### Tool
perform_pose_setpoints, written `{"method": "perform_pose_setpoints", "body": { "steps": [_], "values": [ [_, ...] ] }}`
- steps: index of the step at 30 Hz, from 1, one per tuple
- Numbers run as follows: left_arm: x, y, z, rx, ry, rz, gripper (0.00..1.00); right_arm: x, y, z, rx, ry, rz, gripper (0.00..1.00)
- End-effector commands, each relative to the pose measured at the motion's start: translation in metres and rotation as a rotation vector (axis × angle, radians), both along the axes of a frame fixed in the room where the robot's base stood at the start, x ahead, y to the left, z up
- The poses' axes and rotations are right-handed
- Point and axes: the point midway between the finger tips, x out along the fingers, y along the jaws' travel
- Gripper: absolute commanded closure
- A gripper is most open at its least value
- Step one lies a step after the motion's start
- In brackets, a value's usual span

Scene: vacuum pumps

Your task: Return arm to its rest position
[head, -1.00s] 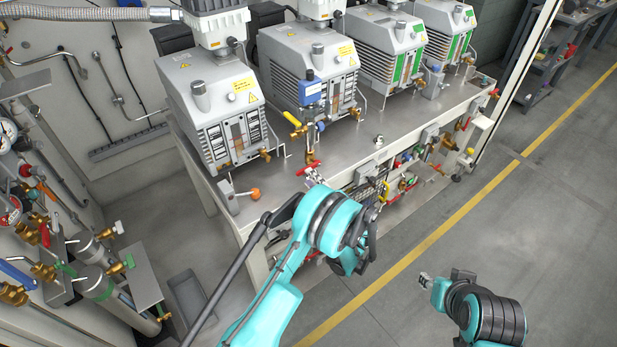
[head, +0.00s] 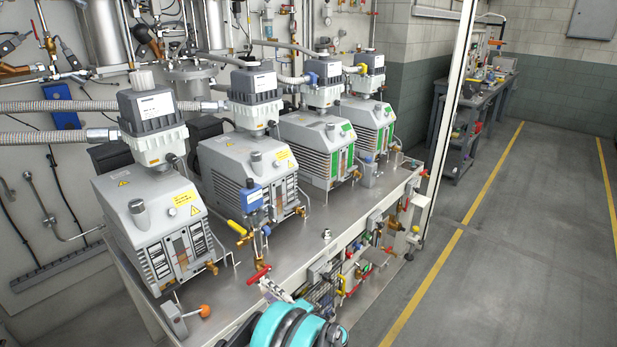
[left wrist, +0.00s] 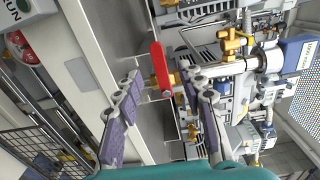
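My left arm (head: 290,328) shows at the bottom of the head view, at the front edge of the pump bench. Its gripper (head: 273,289) is small there, close to a red valve handle (head: 258,275). In the left wrist view the gripper (left wrist: 162,82) has its two purple-padded fingers spread apart. The red handle (left wrist: 160,68) shows in the gap between the fingertips, on brass fittings. I see nothing clamped, and I cannot tell whether a finger touches the handle or fittings. My right arm and gripper are out of view.
Several grey vacuum pumps (head: 150,232) stand in a row on the metal bench (head: 245,297). An orange-knobbed lever (head: 204,311) and a yellow-handled valve (head: 237,227) stick up nearby. A white post (head: 447,130) rises at the bench's right end. Open floor (head: 520,270) lies to the right.

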Motion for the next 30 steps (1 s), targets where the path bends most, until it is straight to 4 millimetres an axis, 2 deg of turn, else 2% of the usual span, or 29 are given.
{"method": "perform_pose_setpoints", "body": {
  "steps": [7, 11, 14, 18, 23, 30],
  "values": [
    [-0.005, 0.033, 0.047, -0.215, 0.077, 0.011, 0.6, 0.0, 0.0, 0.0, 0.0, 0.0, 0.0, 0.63],
    [-0.024, 0.05, 0.072, -0.38, 0.118, 0.016, 0.6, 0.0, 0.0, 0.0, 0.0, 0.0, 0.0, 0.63],
    [-0.046, 0.06, 0.089, -0.507, 0.14, 0.021, 0.6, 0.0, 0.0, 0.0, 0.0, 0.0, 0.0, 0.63],
    [-0.085, 0.07, 0.108, -0.688, 0.155, 0.026, 0.6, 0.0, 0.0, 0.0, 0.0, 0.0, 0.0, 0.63],
    [-0.139, 0.071, 0.123, -0.898, 0.155, 0.035, 0.6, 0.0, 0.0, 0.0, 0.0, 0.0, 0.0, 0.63],
    [-0.224, 0.056, 0.131, -1.216, 0.112, 0.044, 0.6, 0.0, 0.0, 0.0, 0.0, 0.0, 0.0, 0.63]
  ]
}}
